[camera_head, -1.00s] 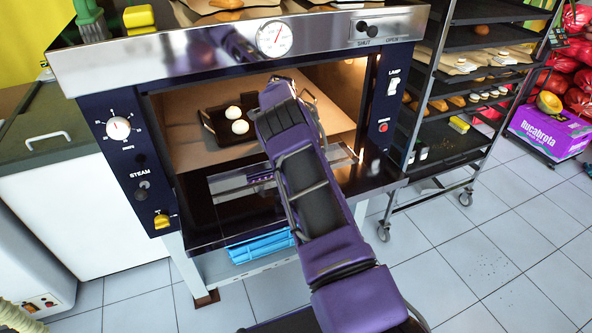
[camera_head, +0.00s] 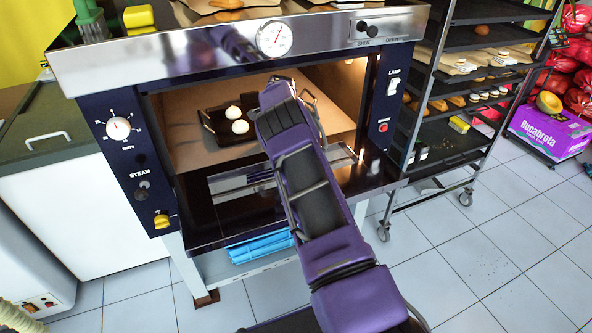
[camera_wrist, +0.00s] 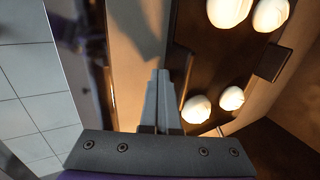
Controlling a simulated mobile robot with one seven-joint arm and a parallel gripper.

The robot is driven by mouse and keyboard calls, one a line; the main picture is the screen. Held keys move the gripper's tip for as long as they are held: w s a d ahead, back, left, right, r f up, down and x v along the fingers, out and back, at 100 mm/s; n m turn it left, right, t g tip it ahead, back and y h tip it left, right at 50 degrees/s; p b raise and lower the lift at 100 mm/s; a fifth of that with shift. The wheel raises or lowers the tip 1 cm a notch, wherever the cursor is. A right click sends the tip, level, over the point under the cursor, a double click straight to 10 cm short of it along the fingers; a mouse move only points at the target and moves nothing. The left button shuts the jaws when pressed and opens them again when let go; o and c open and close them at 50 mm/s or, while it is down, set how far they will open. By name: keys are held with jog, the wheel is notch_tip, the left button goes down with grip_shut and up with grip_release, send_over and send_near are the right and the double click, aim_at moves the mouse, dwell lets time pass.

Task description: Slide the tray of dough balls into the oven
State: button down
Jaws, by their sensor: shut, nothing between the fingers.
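The dark tray (camera_head: 216,122) lies on the pale oven floor, inside the open oven (camera_head: 130,130). Two white dough balls (camera_head: 240,127) show in the head view; my arm covers the tray's right part. In the wrist view several dough balls (camera_wrist: 196,108) sit on the tray (camera_wrist: 215,68). My gripper (camera_wrist: 160,74) is shut and empty, its fingers beside the tray's near edge. I cannot tell whether they touch it. In the head view my gripper is hidden behind my arm.
The oven's lowered door with its glass pane (camera_head: 232,182) lies in front of the opening, under my arm. A wheeled rack (camera_head: 430,120) with bread stands close on the right. A white cabinet (camera_head: 85,215) stands on the left. Tiled floor at front right is clear.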

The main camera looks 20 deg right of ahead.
dwell(0.3)
jog(key=shift+s, duration=0.55)
jog(key=shift+s+d+r, duration=0.1)
jog(key=shift+s+r, duration=0.4)
jog(key=shift+s, duration=0.15)
jog(key=s+r, duration=0.5)
jog(key=s, duration=0.4)
jog(key=s+r, duration=0.5)
jog(key=s, duration=0.4)
jog(key=shift+s+d+p, duration=0.25)
jog(key=shift+s+p, duration=0.05)
jog(key=shift+s, duration=0.1)
dwell(0.6)
